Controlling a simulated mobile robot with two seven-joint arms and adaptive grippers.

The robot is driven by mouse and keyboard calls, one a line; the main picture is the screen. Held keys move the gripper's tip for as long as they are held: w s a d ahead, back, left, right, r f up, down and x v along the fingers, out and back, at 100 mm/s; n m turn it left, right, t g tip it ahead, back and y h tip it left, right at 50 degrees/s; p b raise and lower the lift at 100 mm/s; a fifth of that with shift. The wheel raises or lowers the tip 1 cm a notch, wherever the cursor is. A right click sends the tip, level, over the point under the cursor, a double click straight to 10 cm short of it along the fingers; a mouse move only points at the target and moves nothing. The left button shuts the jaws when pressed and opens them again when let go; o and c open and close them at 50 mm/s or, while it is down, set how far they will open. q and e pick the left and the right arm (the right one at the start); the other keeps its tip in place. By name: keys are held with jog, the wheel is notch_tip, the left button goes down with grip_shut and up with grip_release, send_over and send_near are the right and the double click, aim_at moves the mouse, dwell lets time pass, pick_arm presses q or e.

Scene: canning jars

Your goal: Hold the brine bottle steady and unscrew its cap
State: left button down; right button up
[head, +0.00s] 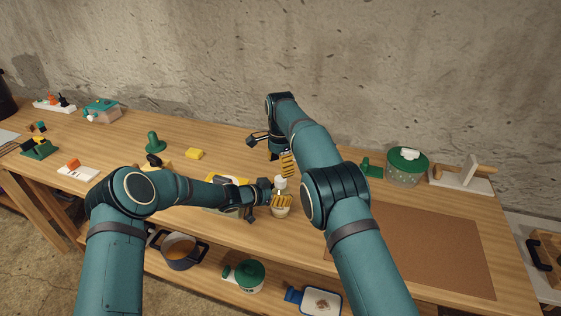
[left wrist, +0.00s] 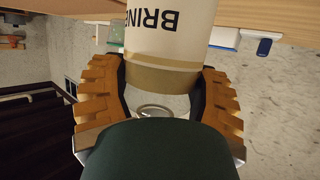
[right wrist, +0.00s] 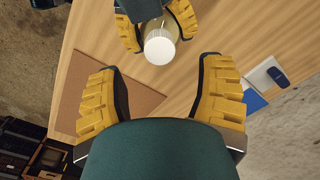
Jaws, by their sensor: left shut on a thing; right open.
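The brine bottle (head: 281,211) is upright near the table's front edge, with a white cap (head: 281,183) on top. My left gripper (head: 280,200) is shut around its body from the left. The left wrist view shows the bottle (left wrist: 165,35) with its "BRINE" lettering upside down, between both orange fingers (left wrist: 162,100). I cannot tell whether its base touches the table. My right gripper (head: 275,152) is open and empty, above and behind the bottle. In the right wrist view, the ribbed white cap (right wrist: 160,47) lies ahead of the spread fingers (right wrist: 163,95), not between them.
A brown mat (head: 430,250) covers the table's right part. Behind it stand a green-lidded jar (head: 407,167) and a white stand with a wooden handle (head: 463,175). A pot (head: 180,250) is on the shelf below.

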aim_at(281, 178)
notch_tip(281, 178, down, 7)
jog(key=shift+r, duration=0.2)
dwell(0.3)
grip_shut()
jog(key=n, duration=1)
